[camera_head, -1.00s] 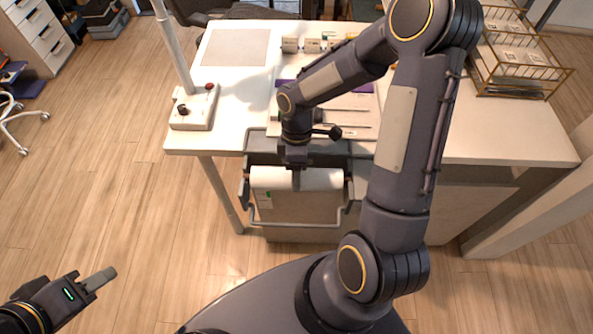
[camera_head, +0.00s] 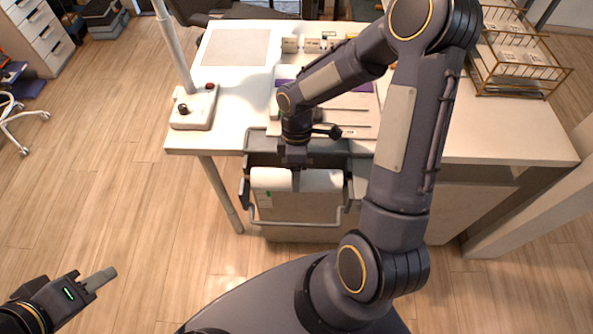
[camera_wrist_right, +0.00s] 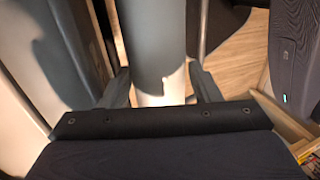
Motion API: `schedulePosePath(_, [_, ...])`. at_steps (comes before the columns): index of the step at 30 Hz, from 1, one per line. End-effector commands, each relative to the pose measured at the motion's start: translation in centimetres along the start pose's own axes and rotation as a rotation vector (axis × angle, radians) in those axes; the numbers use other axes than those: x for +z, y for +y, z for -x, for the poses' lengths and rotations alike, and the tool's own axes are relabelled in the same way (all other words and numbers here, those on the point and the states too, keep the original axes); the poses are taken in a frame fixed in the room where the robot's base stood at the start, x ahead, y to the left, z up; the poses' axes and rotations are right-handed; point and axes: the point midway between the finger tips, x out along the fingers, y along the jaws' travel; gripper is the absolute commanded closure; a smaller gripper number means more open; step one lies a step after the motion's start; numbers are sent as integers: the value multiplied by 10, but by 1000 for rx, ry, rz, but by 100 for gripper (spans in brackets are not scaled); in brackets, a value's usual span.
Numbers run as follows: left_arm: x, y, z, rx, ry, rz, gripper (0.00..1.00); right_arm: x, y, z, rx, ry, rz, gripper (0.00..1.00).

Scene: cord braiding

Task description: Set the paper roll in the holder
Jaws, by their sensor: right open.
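The white paper roll (camera_head: 322,180) lies level at the front of the desk, between the side arms of the grey holder (camera_head: 245,190). Whether its ends rest fully in the holder is too small to tell. In the right wrist view the roll (camera_wrist_right: 154,45) runs between the two spread fingers of my right gripper (camera_wrist_right: 163,88), which is open. My left gripper (camera_head: 104,279) is at the lower left over the floor, far from the roll; its finger gap is not visible.
The white desk (camera_head: 460,130) carries a control box (camera_head: 194,108) with a post at left and a gold wire rack (camera_head: 520,65) at right. A grey bar (camera_head: 300,223) runs across the holder's front.

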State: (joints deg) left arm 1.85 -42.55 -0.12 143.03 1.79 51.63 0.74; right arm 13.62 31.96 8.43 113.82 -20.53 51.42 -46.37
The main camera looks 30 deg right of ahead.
Motion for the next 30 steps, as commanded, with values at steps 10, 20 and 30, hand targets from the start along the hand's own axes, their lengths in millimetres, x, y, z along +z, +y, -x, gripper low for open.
schedulePosePath(10, [0,0,0,0,0,0,64,0,8,5,22,7,-3,25])
schedulePosePath(20, [-2,2,4,0,0,0,64,1,4,58,26,6,-2,23])
schedulePosePath(30, [-3,2,5,0,0,0,64,0,-1,80,12,2,1,23])
